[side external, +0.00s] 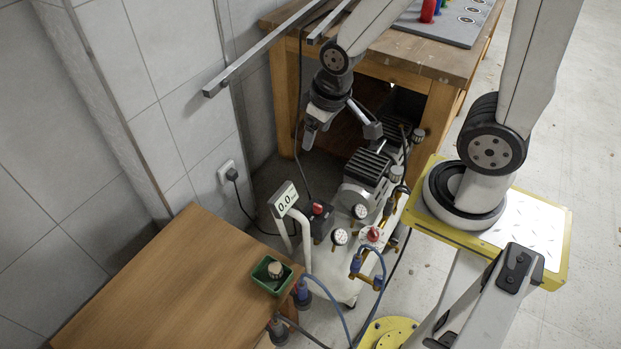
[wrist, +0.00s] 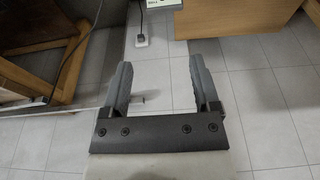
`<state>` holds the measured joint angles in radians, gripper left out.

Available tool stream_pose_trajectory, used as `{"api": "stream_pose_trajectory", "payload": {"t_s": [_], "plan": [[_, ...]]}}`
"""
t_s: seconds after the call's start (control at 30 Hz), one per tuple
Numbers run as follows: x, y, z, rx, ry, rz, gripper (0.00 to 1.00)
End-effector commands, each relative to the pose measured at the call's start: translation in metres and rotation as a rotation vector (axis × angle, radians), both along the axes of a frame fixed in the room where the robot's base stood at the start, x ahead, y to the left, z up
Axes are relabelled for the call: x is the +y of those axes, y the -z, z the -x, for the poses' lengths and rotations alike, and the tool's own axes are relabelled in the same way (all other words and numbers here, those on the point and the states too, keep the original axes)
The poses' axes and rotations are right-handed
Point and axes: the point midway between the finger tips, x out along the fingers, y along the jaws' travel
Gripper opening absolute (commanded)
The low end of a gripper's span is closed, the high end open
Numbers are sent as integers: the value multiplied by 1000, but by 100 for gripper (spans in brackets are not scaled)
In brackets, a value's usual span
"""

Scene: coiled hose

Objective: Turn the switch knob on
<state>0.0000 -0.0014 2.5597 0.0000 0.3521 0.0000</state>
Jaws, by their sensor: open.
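A red knob (side external: 317,208) sits on a black switch box (side external: 318,222) on the compressor (side external: 334,270), behind the display. Another red knob (side external: 373,233) sits lower right, near the gauges. I cannot tell their settings. My gripper (side external: 341,130) is open and empty, above and behind the compressor, clear of both knobs. In the wrist view its two grey fingers (wrist: 160,64) stand wide apart with only tiles between them. Neither knob shows in the wrist view.
A display reading 0.0 (side external: 285,199) stands beside the switch box. Gauges (side external: 339,236) and blue hoses (side external: 372,262) crowd the compressor's front. A wooden table (side external: 180,285) is at front left, a workbench (side external: 430,62) behind. A plugged wall socket (side external: 228,172) is at left.

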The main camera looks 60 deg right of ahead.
Motion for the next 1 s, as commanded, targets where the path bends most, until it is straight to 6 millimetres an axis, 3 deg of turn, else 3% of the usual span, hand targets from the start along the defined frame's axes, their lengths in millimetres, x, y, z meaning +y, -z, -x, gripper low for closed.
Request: {"api": "stream_pose_trajectory", "payload": {"t_s": [0.7, 1.0], "plan": [[0, -50, -1, -4, 0, 0, 79], [-19, -51, -15, 46, 5, 11, 79]]}}
